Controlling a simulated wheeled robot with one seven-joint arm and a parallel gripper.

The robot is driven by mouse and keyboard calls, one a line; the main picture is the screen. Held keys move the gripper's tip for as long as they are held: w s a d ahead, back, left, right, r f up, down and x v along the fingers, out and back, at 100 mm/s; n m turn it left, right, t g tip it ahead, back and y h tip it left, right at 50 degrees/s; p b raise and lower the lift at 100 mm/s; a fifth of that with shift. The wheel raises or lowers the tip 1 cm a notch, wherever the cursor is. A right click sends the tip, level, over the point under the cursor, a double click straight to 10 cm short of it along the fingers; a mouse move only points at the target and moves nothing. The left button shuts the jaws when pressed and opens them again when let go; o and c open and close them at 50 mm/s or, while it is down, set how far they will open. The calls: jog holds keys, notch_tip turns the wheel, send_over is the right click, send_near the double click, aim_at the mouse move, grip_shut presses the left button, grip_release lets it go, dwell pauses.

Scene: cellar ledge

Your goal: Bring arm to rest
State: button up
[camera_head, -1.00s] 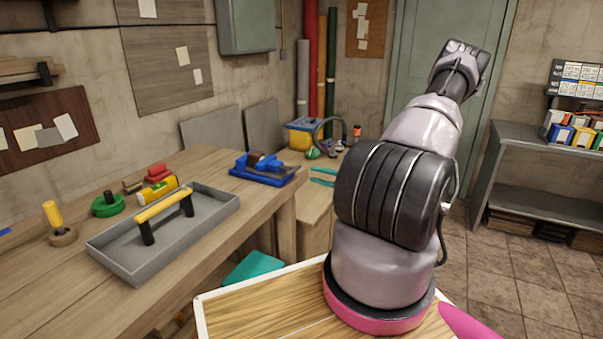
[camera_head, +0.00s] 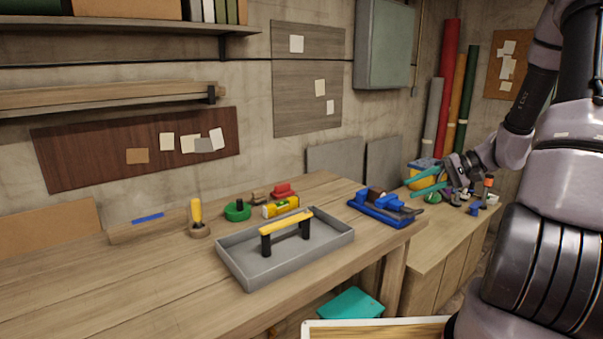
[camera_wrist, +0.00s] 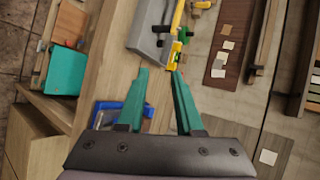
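My gripper (camera_head: 411,182) is held out at the right of the head view, over the gap by the blue vise and in front of the low cabinet. Its two teal fingers stand apart with nothing between them, as the wrist view shows (camera_wrist: 160,72). My arm fills the right edge of the head view, and its upper part runs out of the frame. The blue vise (camera_head: 384,209) sits on the bench corner left of my gripper; in the wrist view it (camera_wrist: 108,110) lies partly behind the left finger.
The workbench (camera_head: 130,290) carries a grey tray (camera_head: 330,245) with a yellow handle, a yellow-handled tool (camera_head: 196,212) and a green round item (camera_head: 237,210). A low cabinet (camera_head: 438,240) with clutter stands behind. A teal object (camera_head: 350,303) lies below the bench edge.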

jog(key=s+a+r+t+h, duration=0.2)
jog(key=s+a+r+h, duration=0.1)
jog(key=s+r, duration=0.6)
jog(key=s+a+r+t+h, duration=0.2)
jog(key=s+r+h, duration=0.4)
jog(key=s+r, duration=0.3)
notch_tip(320, 180, up, 4)
jog(key=shift+a+n, duration=0.4)
jog(key=shift+a, duration=0.1)
